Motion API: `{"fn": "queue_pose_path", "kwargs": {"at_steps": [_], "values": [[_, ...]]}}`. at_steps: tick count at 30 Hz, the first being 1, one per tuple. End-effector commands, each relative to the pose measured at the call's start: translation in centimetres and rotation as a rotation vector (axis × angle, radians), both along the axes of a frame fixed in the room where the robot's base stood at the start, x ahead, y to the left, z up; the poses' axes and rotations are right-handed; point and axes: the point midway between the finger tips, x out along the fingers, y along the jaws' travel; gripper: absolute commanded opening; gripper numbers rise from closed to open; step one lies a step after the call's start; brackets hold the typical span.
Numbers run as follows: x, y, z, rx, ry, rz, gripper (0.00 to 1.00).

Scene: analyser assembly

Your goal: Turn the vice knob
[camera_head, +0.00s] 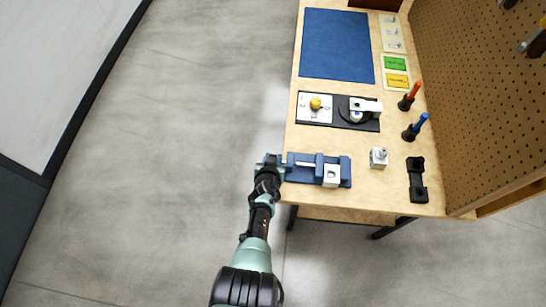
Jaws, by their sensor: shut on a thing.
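The blue vice (303,167) lies on the wooden workbench near its front left edge. A white block (331,175) sits at the vice's right part, by its jaws. My gripper (272,163) is at the vice's left end, where the knob is. It is shut on the knob, which is mostly hidden by the fingers. My arm comes up from the bottom of the picture to the bench edge.
The workbench (300,195) carries a black plate (370,124) with a yellow knob, a small grey-white part (379,157), a black holder (417,180), a red-handled tool (409,97), a blue-handled tool (415,127) and a blue mat (337,45). A pegboard (480,100) stands right. The floor left is clear.

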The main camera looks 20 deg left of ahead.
Motion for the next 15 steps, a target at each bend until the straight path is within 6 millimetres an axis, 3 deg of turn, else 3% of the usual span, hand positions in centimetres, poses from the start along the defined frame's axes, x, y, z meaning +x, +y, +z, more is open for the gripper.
{"fn": "queue_pose_path", "kwargs": {"at_steps": [3,15], "values": [[-0.04,-0.05,-0.02,-0.002,0.0,0.001,0.45],[-0.43,-0.16,0.56,-0.002,0.001,0.0,0.45]]}}
